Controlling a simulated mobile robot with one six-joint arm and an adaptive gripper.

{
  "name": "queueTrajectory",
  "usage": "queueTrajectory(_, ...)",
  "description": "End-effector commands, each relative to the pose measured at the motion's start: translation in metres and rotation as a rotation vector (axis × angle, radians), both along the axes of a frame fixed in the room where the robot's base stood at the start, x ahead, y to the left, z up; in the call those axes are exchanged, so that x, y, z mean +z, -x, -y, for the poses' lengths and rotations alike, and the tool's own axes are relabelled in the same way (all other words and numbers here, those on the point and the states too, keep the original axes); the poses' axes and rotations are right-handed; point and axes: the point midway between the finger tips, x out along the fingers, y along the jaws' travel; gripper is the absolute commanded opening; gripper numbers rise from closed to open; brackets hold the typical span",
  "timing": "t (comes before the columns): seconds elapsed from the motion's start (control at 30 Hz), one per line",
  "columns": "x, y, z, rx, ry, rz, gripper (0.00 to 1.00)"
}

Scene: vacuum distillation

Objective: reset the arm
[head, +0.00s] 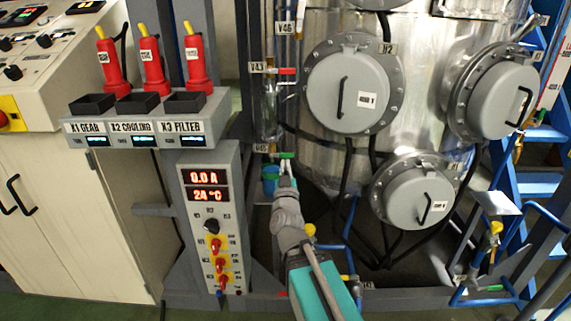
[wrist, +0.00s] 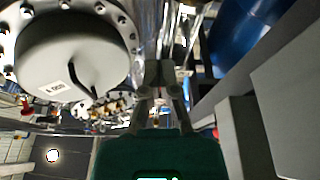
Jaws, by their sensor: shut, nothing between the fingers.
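My gripper (head: 286,180) reaches up from the bottom middle of the head view, in front of the lower part of the steel vessel's left side. Its tip is close below a green-handled valve (head: 286,155), by the label V45; I cannot tell whether they touch. In the wrist view my gripper's fingers (wrist: 160,75) are shut with nothing visible between them.
A steel vessel (head: 325,165) with round flanged covers stands behind and to the right of my arm. A control post (head: 212,255) with displays and red switches is close on the left. A blue container (head: 270,183) is beside the gripper. Pipes and blue stairs (head: 545,185) are at right.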

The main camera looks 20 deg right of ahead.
Motion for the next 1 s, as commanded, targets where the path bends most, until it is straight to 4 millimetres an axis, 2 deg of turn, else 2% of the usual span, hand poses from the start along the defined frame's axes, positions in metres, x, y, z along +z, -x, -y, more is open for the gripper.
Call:
queueTrajectory(0.47, 0.000, 0.000, 0.000, 0.000, 0.000, 0.000, 0.00)
queueTrajectory(0.67, -0.006, -0.003, -0.005, 0.032, -0.001, -0.033, 0.00)
queueTrajectory(0.87, -0.027, -0.011, -0.022, 0.133, -0.007, -0.150, 0.00)
queueTrajectory(1.0, -0.052, -0.014, -0.037, 0.223, -0.017, -0.286, 0.00)
